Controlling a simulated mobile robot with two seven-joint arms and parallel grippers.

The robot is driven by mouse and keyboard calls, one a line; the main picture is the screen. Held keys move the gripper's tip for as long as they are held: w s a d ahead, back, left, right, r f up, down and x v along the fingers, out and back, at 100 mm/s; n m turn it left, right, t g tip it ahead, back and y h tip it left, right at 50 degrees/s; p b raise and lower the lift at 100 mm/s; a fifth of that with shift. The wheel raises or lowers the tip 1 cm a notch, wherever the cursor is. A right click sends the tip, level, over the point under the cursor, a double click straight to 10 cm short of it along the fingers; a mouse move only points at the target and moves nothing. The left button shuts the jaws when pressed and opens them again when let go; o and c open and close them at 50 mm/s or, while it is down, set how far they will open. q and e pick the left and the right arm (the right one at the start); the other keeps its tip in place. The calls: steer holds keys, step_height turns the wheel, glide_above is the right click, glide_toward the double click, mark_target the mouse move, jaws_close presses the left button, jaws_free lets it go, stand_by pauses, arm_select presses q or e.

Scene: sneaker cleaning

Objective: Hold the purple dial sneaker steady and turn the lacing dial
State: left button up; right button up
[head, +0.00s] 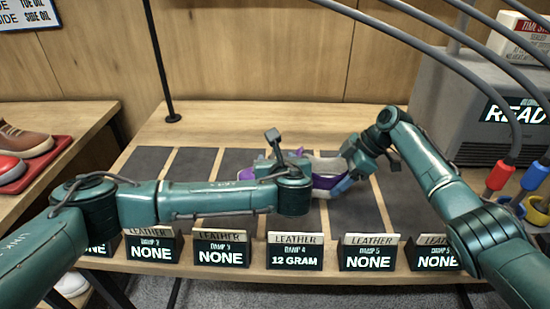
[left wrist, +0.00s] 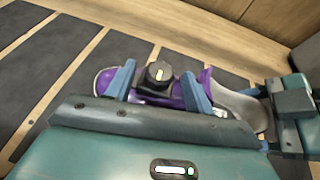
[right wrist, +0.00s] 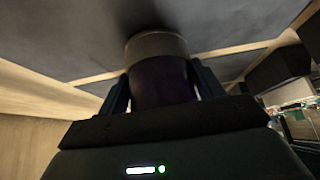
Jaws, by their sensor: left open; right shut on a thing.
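The purple dial sneaker (head: 328,181) lies on a dark mat in the middle of the table, partly hidden behind my left arm in the head view. Its purple upper and grey opening show in the left wrist view (left wrist: 228,103). The round black lacing dial (left wrist: 159,73) with a pale mark sits on top. My left gripper (left wrist: 157,82) is open, its blue fingers on either side of the dial; I cannot tell whether they touch it. My right gripper (head: 349,180) is shut on the sneaker's right-hand end, which shows dark between its fingers in the right wrist view (right wrist: 160,82).
Several label stands, one reading 12 GRAM (head: 295,255), line the table's front edge. A grey machine (head: 455,100) with cables stands at right. Other shoes (head: 22,140) sit on a red tray at left. Dark mats (head: 190,170) left of the sneaker are bare.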

steer(key=shift+f, duration=0.1)
arm_select(q)
steer(key=a+v, duration=0.1)
steer(key=v, duration=0.5)
steer(key=shift+s+d, duration=0.15)
steer(key=shift+d, duration=0.25)
steer(key=shift+r, duration=0.1)
arm_select(e)
steer(key=o, duration=1.2)
steer(key=v, duration=1.2)
